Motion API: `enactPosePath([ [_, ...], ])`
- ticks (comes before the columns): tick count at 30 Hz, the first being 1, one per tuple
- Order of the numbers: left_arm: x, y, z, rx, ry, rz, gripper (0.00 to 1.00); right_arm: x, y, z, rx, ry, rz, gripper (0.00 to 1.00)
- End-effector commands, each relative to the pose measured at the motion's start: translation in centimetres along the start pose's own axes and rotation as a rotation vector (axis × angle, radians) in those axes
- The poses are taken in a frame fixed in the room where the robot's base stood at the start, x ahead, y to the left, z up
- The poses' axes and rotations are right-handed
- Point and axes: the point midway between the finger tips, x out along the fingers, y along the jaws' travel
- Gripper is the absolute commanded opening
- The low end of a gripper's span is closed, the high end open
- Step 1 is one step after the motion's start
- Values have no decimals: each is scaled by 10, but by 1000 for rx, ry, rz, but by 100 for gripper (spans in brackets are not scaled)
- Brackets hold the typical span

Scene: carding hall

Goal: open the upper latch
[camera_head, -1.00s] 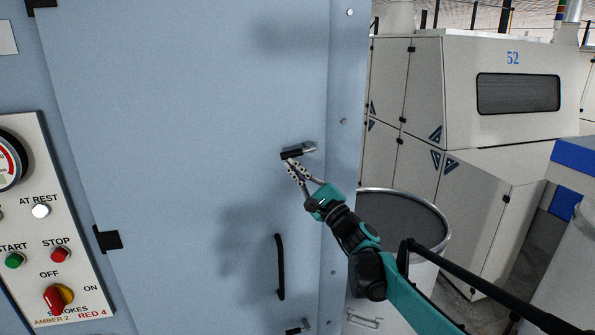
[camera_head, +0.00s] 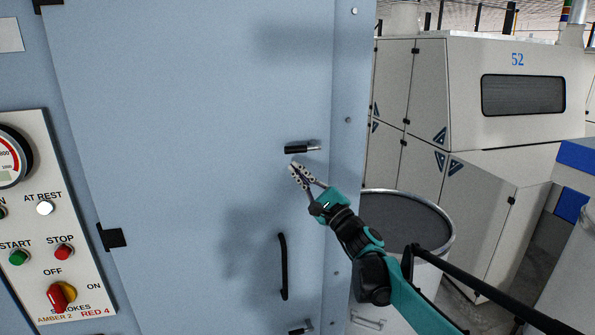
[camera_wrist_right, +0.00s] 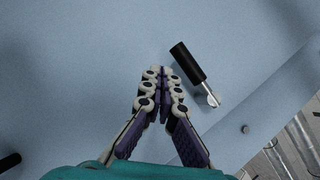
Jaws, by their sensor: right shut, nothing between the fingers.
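The upper latch (camera_head: 296,149) is a short black grip with a metal tip on its right. It lies about level on the pale blue door (camera_head: 190,120), near its right edge. My right gripper (camera_head: 294,166) is shut and empty just below the latch, its fingers pointing up and left, apart from it in the picture. In the right wrist view my closed fingertips (camera_wrist_right: 164,70) are left of the latch (camera_wrist_right: 188,62), with a visible gap. My left gripper is not in view.
A black door handle (camera_head: 283,266) stands below the latch, and a lower latch (camera_head: 299,331) shows at the bottom edge. A control panel (camera_head: 55,230) is at left. A large round can (camera_head: 440,240) stands right of the door, with machine 52 (camera_head: 460,100) behind.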

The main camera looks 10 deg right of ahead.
Motion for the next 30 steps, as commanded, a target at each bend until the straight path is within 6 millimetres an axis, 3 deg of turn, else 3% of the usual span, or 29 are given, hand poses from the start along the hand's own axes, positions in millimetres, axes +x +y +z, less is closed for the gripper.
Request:
enactPosePath([
  [3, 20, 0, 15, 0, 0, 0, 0, -15, 19, -20, 1, 0, 1, 0],
  [15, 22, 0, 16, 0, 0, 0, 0, -89, 46, -5, 0, 0, 0, 0],
  [21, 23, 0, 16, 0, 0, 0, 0, -102, 51, -3, 0, -1, 1, 0],
  [30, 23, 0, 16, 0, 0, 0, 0, -103, 52, -3, 0, -1, 1, 0],
])
